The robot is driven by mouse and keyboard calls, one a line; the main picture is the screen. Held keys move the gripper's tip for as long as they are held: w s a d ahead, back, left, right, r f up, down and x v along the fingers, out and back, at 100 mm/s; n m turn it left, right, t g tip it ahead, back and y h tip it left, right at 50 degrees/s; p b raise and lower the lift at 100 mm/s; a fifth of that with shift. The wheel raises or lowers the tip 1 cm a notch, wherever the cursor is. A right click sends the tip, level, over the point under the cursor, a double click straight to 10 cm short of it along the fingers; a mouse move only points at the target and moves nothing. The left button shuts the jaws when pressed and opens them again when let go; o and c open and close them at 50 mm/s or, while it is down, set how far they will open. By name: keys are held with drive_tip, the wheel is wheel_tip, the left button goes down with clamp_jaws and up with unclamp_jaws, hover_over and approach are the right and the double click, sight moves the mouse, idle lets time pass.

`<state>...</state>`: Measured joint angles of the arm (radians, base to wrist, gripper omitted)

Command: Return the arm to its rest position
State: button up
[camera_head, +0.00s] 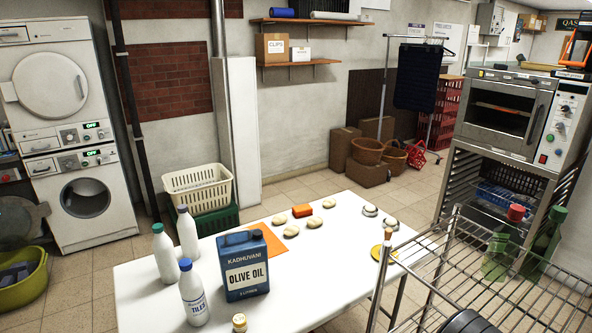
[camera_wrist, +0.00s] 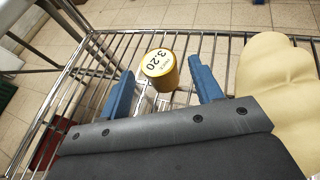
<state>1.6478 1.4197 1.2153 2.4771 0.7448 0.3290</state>
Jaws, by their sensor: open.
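My gripper (camera_wrist: 160,68) is open, with its two blue fingers spread apart in the wrist view. A small jar with a yellow lid (camera_wrist: 159,63) marked "3.20" shows between the fingers, with a visible gap on each side. The jar appears to stand on the wire rack (camera_wrist: 215,45). I cannot tell how far ahead of the fingertips it is. In the head view the gripper is not clearly visible; a dark shape (camera_head: 466,322) at the bottom edge may be part of my arm.
A cream rounded object (camera_wrist: 277,75) lies close right of the fingers. Red-capped (camera_head: 505,240) and green-capped (camera_head: 545,240) bottles stand by the wire rack (camera_head: 440,262). The white table (camera_head: 330,268) holds an olive oil can (camera_head: 243,268), white bottles (camera_head: 193,295) and stones (camera_head: 314,222).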

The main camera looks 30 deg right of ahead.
drive_tip(key=v, duration=0.8)
drive_tip(key=shift+a, duration=0.2)
drive_tip(key=x, duration=1.2)
drive_tip(key=r, duration=0.3)
drive_tip(key=s+r, duration=0.1)
drive_tip(key=r, duration=0.1)
drive_tip(key=shift+s+a, duration=0.1)
drive_tip(key=shift+a, duration=0.2)
drive_tip(key=s+a+r, duration=0.1)
drive_tip(key=s+r, duration=0.1)
drive_tip(key=s, duration=0.1)
drive_tip(key=s+a+r, duration=0.2)
drive_tip(key=s, duration=0.1)
drive_tip(key=s+a+r, duration=0.1)
drive_tip(key=s+r, duration=0.1)
drive_tip(key=s, duration=0.1)
drive_tip(key=shift+a, duration=0.3)
drive_tip(key=w+a+f+n+t+y, duration=0.1)
drive_tip(key=w+a+f+t, duration=0.1)
drive_tip(key=w+a, duration=0.75)
drive_tip(key=w+a+f+n+t+y, duration=0.15)
drive_tip(key=w+a, duration=0.45)
drive_tip(key=w, duration=0.7)
drive_tip(key=w+a+r+n, duration=0.1)
drive_tip(key=w+a+r, duration=0.6)
drive_tip(key=w+a, duration=0.2)
drive_tip(key=shift+w+t, duration=0.35)
drive_tip(key=shift+w, duration=0.1)
